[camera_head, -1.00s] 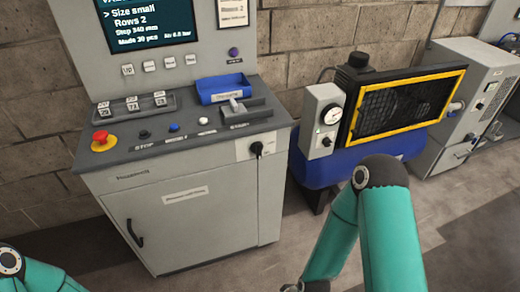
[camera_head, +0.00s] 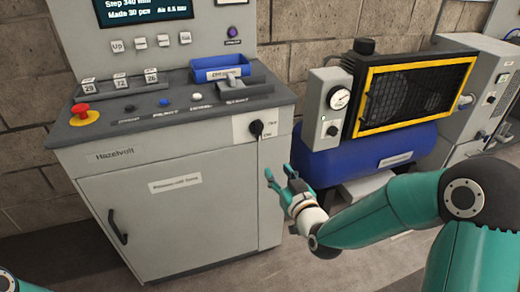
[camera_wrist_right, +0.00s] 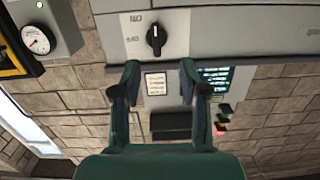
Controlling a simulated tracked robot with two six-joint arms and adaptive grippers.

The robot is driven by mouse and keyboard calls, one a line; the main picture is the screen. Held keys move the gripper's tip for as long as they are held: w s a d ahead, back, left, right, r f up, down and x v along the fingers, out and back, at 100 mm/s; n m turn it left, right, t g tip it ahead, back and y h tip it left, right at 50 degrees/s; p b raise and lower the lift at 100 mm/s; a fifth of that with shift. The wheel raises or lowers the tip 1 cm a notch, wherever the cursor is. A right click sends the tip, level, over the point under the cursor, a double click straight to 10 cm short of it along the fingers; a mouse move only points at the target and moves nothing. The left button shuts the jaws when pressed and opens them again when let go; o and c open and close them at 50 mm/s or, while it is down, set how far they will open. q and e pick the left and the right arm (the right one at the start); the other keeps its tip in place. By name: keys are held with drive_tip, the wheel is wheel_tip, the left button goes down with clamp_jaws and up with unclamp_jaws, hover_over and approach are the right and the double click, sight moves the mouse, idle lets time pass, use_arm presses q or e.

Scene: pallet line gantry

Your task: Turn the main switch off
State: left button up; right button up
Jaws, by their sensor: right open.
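The main switch (camera_head: 257,128) is a black rotary knob on a light plate at the upper right of the grey cabinet's front. It also shows in the right wrist view (camera_wrist_right: 156,41), with its grip bar roughly upright and two small labels beside it. I cannot tell for sure which label it is set to. My right gripper (camera_head: 279,174) is below the knob and apart from it, open and empty. In the right wrist view its two fingers (camera_wrist_right: 159,80) are spread, with the knob beyond the gap. My left gripper is not in view.
The grey cabinet (camera_head: 165,225) carries a panel with a red emergency button (camera_head: 82,112), small buttons and a blue tray (camera_head: 221,69). A blue compressor (camera_head: 360,152) with a gauge (camera_head: 339,98) stands to its right. Floor is free before the cabinet.

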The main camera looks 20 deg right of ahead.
sight(260, 131)
drive_tip(key=shift+t, duration=0.5)
drive_tip(key=w, duration=0.5)
drive_tip(key=w+r+p, duration=0.1)
drive_tip(key=w, duration=0.5)
drive_tip(key=w+r+p, duration=0.1)
drive_tip(key=w, duration=0.5)
drive_tip(key=shift+r, duration=0.1)
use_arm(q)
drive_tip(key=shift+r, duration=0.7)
use_arm(e)
clamp_jaws()
